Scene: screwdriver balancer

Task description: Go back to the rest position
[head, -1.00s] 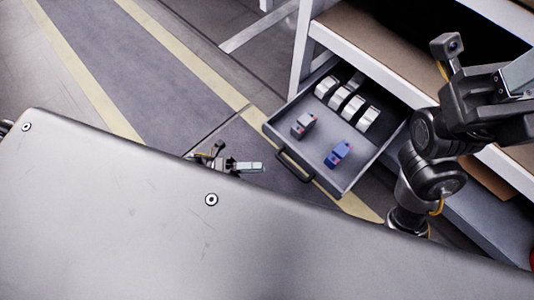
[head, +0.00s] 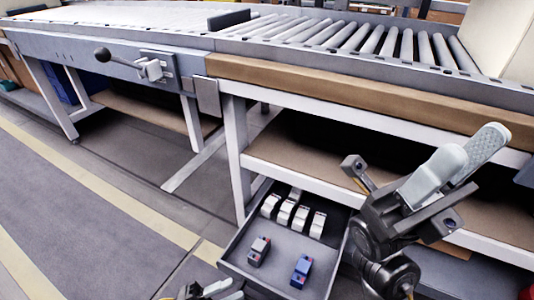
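My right gripper (head: 482,148) is raised at the right of the head view, in front of the shelf. Its two light grey fingers point up and to the right. They stand apart, one showing a ridged pad, and I see nothing held between them. My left gripper (head: 228,291) shows only partly at the bottom edge, just left of the open drawer's front. Its fingers point right; it is too small and cut off to tell whether they are apart.
An open grey drawer (head: 284,243) holds several white pieces (head: 285,213), a grey block (head: 259,251) and a blue block (head: 301,271). Above are a shelf (head: 300,165) and a roller conveyor (head: 360,42). The floor (head: 70,215) at the left is clear.

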